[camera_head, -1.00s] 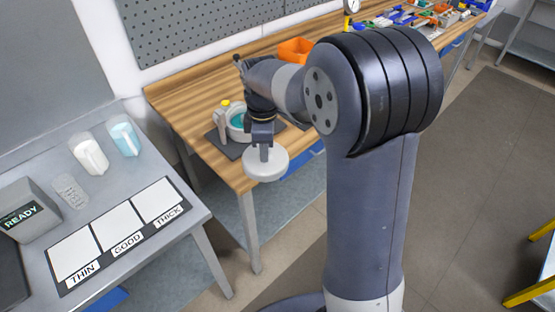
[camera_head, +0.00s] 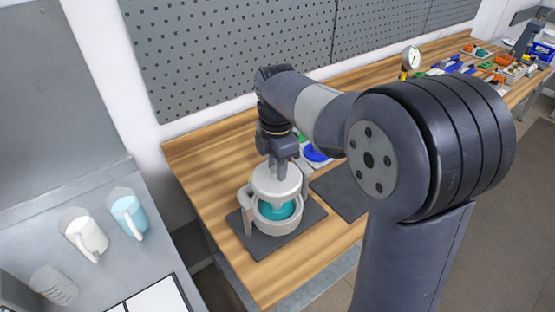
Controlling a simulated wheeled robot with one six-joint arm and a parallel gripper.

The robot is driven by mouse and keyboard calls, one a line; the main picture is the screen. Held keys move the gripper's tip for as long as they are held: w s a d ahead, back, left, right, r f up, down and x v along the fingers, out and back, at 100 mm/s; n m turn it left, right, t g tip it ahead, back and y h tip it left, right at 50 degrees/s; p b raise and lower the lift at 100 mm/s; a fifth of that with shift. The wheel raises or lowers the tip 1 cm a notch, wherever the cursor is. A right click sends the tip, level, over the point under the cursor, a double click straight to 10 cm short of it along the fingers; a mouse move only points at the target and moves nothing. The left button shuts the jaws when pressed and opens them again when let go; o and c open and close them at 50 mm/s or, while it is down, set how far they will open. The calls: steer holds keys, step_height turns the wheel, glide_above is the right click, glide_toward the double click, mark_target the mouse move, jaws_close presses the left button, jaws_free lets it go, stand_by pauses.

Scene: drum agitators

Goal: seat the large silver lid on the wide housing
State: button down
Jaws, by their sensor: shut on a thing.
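The large silver lid (camera_head: 277,182) is a pale round disc with a raised middle. My gripper (camera_head: 281,167) is shut on the top of it and points down. The lid hangs over the back part of the wide housing (camera_head: 263,225), a pale round pot with a teal inside (camera_head: 275,210). The lid looks tilted or offset, and the teal still shows in front of it. Whether the lid touches the housing's rim I cannot tell. The housing stands on a dark mat (camera_head: 300,225) near the bench's front left corner.
A second dark mat (camera_head: 338,194) lies to the right, with a blue round thing (camera_head: 315,153) behind it. A pegboard (camera_head: 230,60) stands behind the wooden bench (camera_head: 195,155). A grey table with a white jug (camera_head: 86,235) and a blue jug (camera_head: 129,212) is at left. Tools and a gauge (camera_head: 411,58) are farther right.

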steer(key=shift+w+f, duration=0.35)
steer(key=shift+w, duration=0.1)
step_height(320, 180, down, 3)
steer(key=b, duration=0.3)
steer(key=shift+s+f+b, duration=0.1)
steer(key=shift+f+b, duration=0.05)
steer(key=shift+b, duration=0.2)
steer(key=shift+f+b, duration=0.95)
steer(key=shift+f, duration=0.95)
steer(key=shift+f, duration=0.75)
steer(key=c, duration=1)
jaws_free()
steer(key=shift+o, duration=0.2)
step_height(320, 180, up, 11)
steer(key=shift+f, duration=0.1)
steer(key=shift+f, duration=0.1)
